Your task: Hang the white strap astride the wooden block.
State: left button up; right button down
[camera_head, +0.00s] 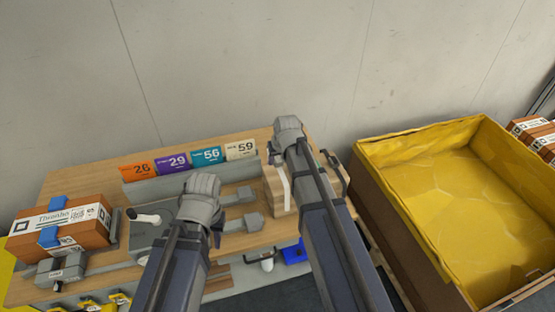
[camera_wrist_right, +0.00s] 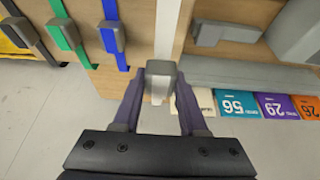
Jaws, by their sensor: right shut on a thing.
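The white strap (camera_head: 284,187) shows as a thin pale band against the wooden block (camera_head: 271,183) in the head view. In the right wrist view the strap (camera_wrist_right: 167,28) runs up from a grey buckle (camera_wrist_right: 163,72) along the wood's edge. My right gripper (camera_wrist_right: 163,92) is shut on the strap at the buckle. The head view does not show clearly whether the strap rests on the block; my right arm covers part of both. My left gripper (camera_head: 201,195) is over the table, left of the block, its fingertips hidden.
Green (camera_wrist_right: 62,30) and blue (camera_wrist_right: 111,30) straps hang on the wood beside the white one. Numbered cards (camera_head: 178,161) stand along the table's back. A strapped box (camera_head: 80,233) sits at left. A large yellow-lined bin (camera_head: 398,150) stands close on the right.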

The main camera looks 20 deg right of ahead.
aim_at(277, 177)
jog(key=shift+s+f+b, duration=0.1)
jog(key=shift+f+b, duration=3.35)
jog(key=shift+f, duration=0.2)
jog(key=shift+s, duration=0.1)
jog(key=shift+c, duration=2.1)
grip_release()
jog(key=shift+a, duration=0.1)
jog(key=shift+o, duration=0.3)
jog(key=shift+r, duration=0.1)
